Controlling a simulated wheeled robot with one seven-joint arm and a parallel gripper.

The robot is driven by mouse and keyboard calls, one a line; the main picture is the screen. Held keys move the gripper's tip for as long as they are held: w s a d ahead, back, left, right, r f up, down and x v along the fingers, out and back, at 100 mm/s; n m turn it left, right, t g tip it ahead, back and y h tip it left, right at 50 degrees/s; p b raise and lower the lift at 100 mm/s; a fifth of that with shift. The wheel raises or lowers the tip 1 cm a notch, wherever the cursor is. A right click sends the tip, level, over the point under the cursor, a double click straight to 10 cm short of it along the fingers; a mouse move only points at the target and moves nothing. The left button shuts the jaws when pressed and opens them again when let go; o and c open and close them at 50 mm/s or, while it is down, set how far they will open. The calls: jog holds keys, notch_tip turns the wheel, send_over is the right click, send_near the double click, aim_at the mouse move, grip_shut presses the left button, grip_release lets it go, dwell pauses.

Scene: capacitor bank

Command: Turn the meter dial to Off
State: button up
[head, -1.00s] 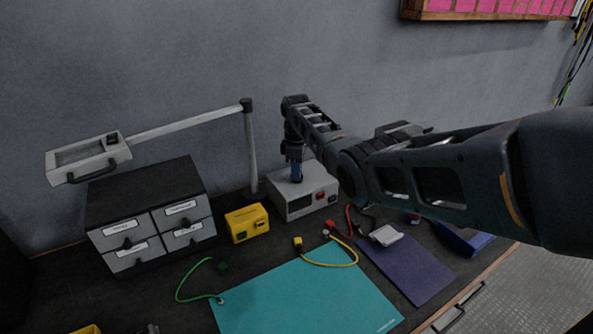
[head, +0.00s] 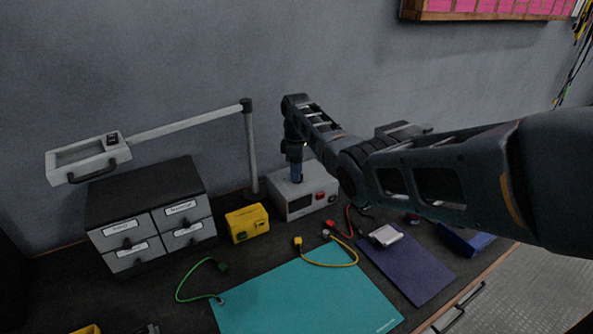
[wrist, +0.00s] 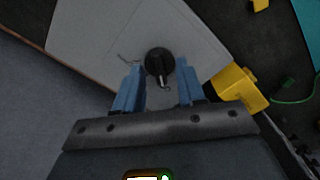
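The grey meter box (head: 318,207) stands at the back of the bench, with a dark display window and red parts on its front. My gripper (head: 297,181) points down over its top, and the fingers hide the dial there. In the wrist view the dial is a round black knob (wrist: 160,61) on the pale top panel (wrist: 100,35). A light mark shows by its lower edge and a curved one to its left; I cannot read a setting. My gripper (wrist: 159,75) has its blue fingers apart, one on each side of the knob's lower edge, with gaps showing.
A yellow box (head: 246,223) stands just left of the meter, beside a drawer cabinet (head: 150,220). A lamp post (head: 251,150) rises behind. Red and yellow leads (head: 330,262) lie in front. The teal mat (head: 300,300) is mostly clear.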

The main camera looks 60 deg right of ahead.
notch_tip(320, 180, up, 8)
jog(key=shift+f, duration=0.25)
dwell(0.6)
